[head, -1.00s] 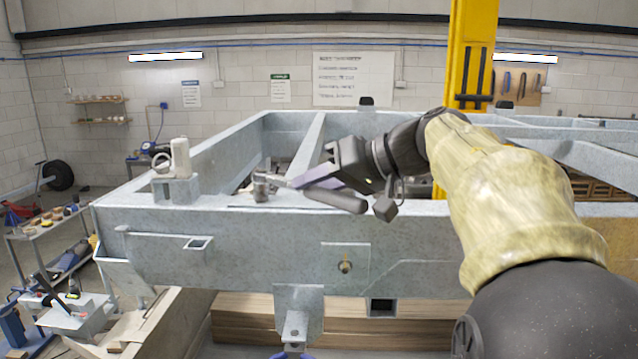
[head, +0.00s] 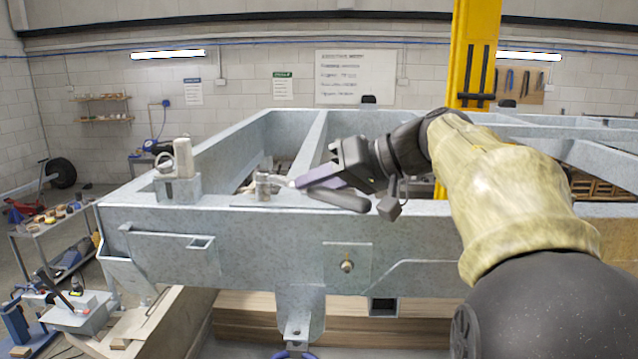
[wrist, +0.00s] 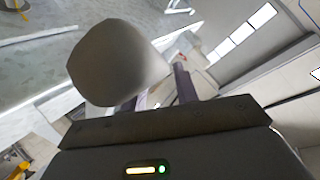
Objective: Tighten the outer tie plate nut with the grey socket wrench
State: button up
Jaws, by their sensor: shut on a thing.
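My gripper (head: 300,184) is shut on the grey socket wrench, above the top face of the near galvanised beam. The wrench's thick grey handle (head: 343,199) sticks out past the fingers toward the lower right. Its metal socket end (head: 262,187) stands upright on a thin plate (head: 250,205) on the beam. Any nut under the socket is hidden. In the wrist view the rounded pale handle end (wrist: 112,65) fills the upper left, beside my gripper's purple fingers (wrist: 172,88). A bolt or nut (head: 347,266) shows on a square plate on the beam's front face.
A grey block with a pale upright cylinder (head: 183,158) stands on the beam to the left. A yellow column (head: 470,60) rises behind my arm. A cross member (head: 312,145) runs back behind the socket. Side tables with tools (head: 75,310) stand at left.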

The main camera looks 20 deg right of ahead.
jog(key=shift+a, duration=0.1)
grip_shut()
jog(key=shift+r, duration=0.1)
jog(key=shift+s+a+r, duration=0.1)
jog(key=shift+s+r, duration=0.05)
jog(key=shift+r, duration=0.15)
jog(key=shift+r+h, duration=0.1)
jog(key=shift+h, duration=0.2)
jog(key=shift+s+r+n+t, duration=0.15)
jog(key=shift+r+n+t, duration=0.15)
jog(key=shift+n, duration=0.1)
jog(key=shift+r, duration=0.1)
jog(key=shift+r, duration=0.25)
